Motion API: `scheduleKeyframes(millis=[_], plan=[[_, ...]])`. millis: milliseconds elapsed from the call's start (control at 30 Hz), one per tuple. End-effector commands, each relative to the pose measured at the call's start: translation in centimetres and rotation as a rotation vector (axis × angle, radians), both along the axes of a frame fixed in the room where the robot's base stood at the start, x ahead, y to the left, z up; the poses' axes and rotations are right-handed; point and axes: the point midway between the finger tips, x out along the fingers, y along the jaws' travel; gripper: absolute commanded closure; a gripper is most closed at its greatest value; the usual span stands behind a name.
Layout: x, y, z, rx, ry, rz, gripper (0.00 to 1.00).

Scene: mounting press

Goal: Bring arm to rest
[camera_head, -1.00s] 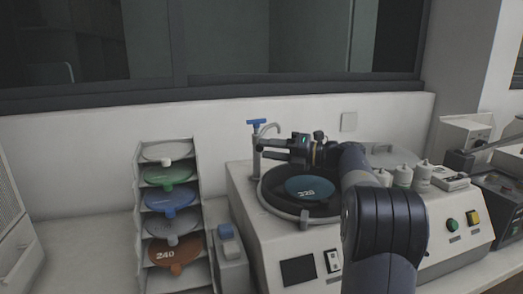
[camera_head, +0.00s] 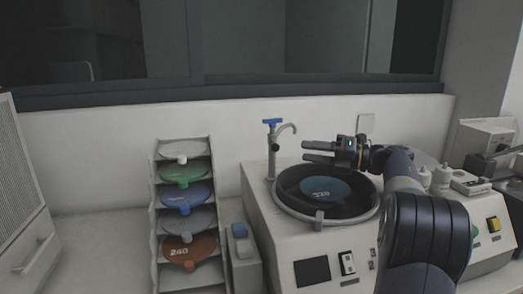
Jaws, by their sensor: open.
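My gripper (camera_head: 318,152) is at the end of my arm, above the far side of a polishing machine's round bowl. Its two dark fingers point left and are apart, with nothing between them. My arm reaches in from the lower right and covers part of the machine's right side. A blue-teal disc marked 320 (camera_head: 325,190) lies in the dark bowl (camera_head: 290,205), below and apart from the gripper.
A tap with a blue handle (camera_head: 272,140) stands close to the left of the fingers. A rack (camera_head: 156,240) of coloured discs stands further left. White bottles (camera_head: 441,176) stand behind my arm. The counter's left part (camera_head: 100,240) is clear.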

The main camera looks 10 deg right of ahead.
Motion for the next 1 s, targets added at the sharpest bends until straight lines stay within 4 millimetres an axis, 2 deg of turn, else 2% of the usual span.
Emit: scheduleKeyframes(millis=[400,600,1000], plan=[[4.0,6.4,0.1,0.000,0.000,0.004,0.59],[5.4,8.6,0.1,-0.001,0.000,0.003,0.59],[5.5,8.7,0.0,-0.001,0.000,-0.031,0.59]])
